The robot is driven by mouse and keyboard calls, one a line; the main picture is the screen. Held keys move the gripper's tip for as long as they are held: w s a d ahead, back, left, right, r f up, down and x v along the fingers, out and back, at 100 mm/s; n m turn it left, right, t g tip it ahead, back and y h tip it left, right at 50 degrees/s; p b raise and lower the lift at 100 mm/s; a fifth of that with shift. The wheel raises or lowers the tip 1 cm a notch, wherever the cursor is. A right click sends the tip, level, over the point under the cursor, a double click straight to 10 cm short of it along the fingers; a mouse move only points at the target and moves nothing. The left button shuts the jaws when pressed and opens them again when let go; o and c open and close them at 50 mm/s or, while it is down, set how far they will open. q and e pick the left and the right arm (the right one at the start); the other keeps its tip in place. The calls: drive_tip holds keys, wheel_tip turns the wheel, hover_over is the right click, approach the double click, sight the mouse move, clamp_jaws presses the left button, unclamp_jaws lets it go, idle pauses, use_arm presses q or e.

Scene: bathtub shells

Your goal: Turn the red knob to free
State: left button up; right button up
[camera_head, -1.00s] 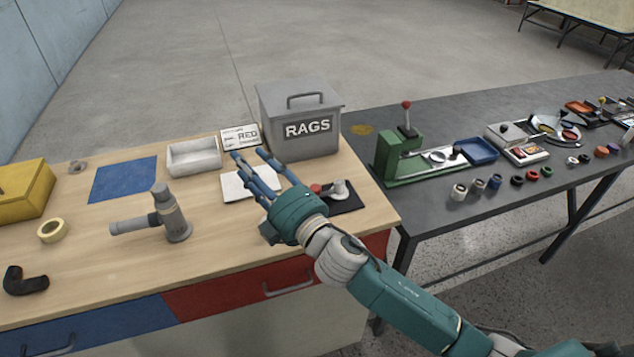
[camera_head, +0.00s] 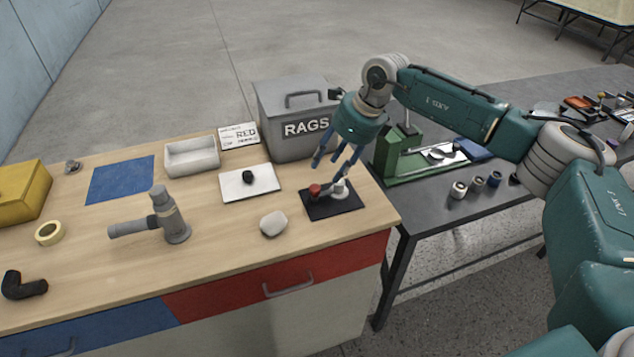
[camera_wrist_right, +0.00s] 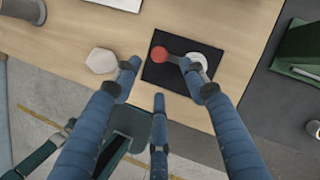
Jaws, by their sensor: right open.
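The red knob (camera_head: 315,189) sits at the left end of a small grey arm on a black plate (camera_head: 333,207) at the right end of the wooden bench. A pale grey round post (camera_head: 341,188) stands at the arm's other end. In the right wrist view the red knob (camera_wrist_right: 158,54) and the post (camera_wrist_right: 198,64) lie beyond my blue fingers. My right gripper (camera_head: 335,163) is open and points down above the plate. Its fingers (camera_wrist_right: 158,82) are spread and hold nothing; one overlaps the post in the wrist view, and contact cannot be told. My left gripper is not in view.
The grey RAGS bin (camera_head: 300,110) stands close behind my right gripper. A white card with a black knob (camera_head: 248,177) and a whitish lump (camera_head: 273,224) lie left of the plate. A green fixture (camera_head: 392,165) stands on the dark table to the right.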

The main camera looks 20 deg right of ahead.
sight(315, 186)
drive_tip(key=p+x, duration=0.2)
drive_tip(key=x, duration=0.7)
drive_tip(key=shift+w+a+f+p, duration=0.1)
drive_tip(key=shift+a+f+p, duration=0.05)
drive_tip(key=shift+f+p, duration=0.15)
drive_tip(key=shift+c, duration=0.3)
drive_tip(key=shift+r, duration=0.1)
drive_tip(key=c, duration=0.9)
drive_tip(key=shift+r, duration=0.1)
clamp_jaws()
